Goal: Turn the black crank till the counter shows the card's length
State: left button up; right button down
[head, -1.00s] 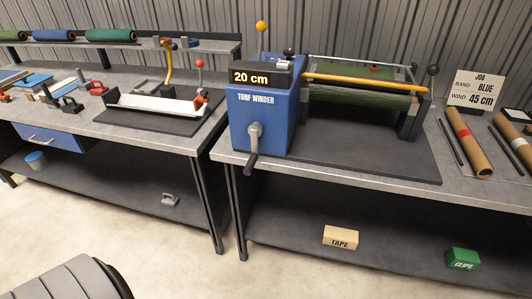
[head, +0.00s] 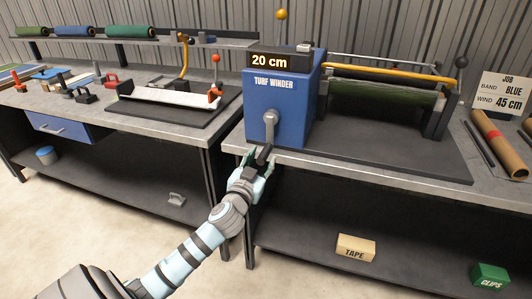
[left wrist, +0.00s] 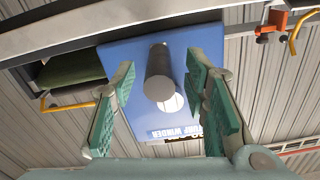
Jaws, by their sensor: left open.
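The blue turf winder (head: 290,105) stands on the bench with its counter (head: 268,60) reading 20 cm. Its crank has a grey arm (head: 271,125) hanging down and a black handle (head: 263,154) pointing outward. The job card (head: 503,96) reads band BLUE, wind 45 cm. My left gripper (head: 256,169) is open at the handle, its fingers on either side. In the left wrist view the handle (left wrist: 159,75) shows nearly end-on between the open fingers of the gripper (left wrist: 161,85); contact cannot be told. My right gripper is not in view.
A green turf roll (head: 385,97) lies in the winder's frame under a yellow bar (head: 390,74). A brown tube with a red band (head: 497,140) lies at the right. The floor in front is clear.

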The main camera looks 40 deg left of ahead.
aim_at(266, 151)
pick_arm(q)
jog(key=x, duration=0.4)
jog(key=shift+w+a, duration=0.1)
jog(key=shift+w, duration=0.25)
jog(key=shift+c, duration=0.3)
grip_shut()
